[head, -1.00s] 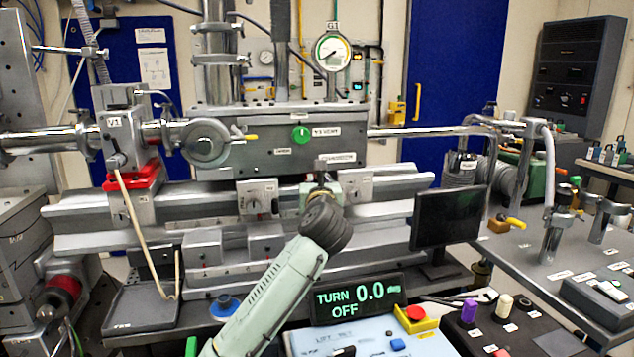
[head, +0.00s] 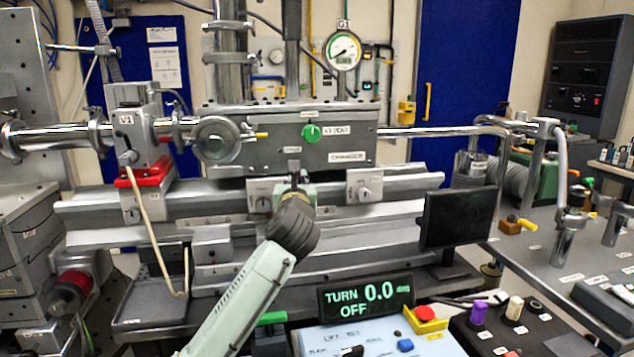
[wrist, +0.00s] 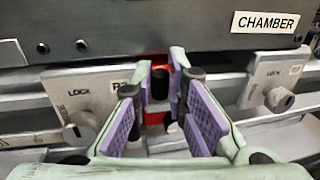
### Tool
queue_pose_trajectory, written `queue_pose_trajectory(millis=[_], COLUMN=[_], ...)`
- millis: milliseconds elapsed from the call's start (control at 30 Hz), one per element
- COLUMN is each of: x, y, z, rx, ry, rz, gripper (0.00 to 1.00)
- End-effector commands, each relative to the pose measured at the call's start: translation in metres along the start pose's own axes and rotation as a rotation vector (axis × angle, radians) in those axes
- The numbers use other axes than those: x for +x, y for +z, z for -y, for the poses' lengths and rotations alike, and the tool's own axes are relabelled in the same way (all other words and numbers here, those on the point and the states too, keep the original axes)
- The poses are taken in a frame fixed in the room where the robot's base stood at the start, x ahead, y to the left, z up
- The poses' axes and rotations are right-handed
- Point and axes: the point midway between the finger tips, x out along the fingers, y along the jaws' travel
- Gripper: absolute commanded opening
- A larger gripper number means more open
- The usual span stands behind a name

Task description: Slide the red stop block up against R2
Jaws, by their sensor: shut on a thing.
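In the wrist view, my gripper (wrist: 162,90) is shut on the red stop block (wrist: 154,118), with purple pads either side of it. Only small red patches show; the fingers and a dark post between them hide the rest. In the head view my gripper (head: 296,180) is at the rail, between two grey carriages, and hides the block. The left carriage (wrist: 78,103) has a LOCK knob and a label starting with what looks like R, partly covered by my finger. It is just left of my gripper; I cannot tell whether the block touches it.
The right carriage (wrist: 272,80), also with a LOCK knob, stands apart to the right along the rail (head: 400,184). The grey chamber box (head: 270,138) overhangs the rail just above my gripper. A dark monitor (head: 457,217) stands at the front right.

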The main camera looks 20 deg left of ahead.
Motion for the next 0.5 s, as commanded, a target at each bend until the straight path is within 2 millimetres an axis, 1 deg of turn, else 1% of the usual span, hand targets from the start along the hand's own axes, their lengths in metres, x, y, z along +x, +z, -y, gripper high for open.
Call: queue_pose_trajectory(millis=[33,67,333,367,500], x=[-0.0009,-0.0012,-0.0012,-0.0012,-0.0011], y=[-0.0002,-0.0001,-0.0003,-0.0003,-0.0003], z=[-0.0054,-0.0065,-0.0076,-0.0077,-0.0075], rx=[0.0,0.0,0.0,0.0,0.0], ry=[0.004,0.003,0.005,0.005,0.005], rz=[-0.001,0.0,-0.001,-0.001,-0.001], gripper=[0.0,0.0,0.0,0.15,0.24])
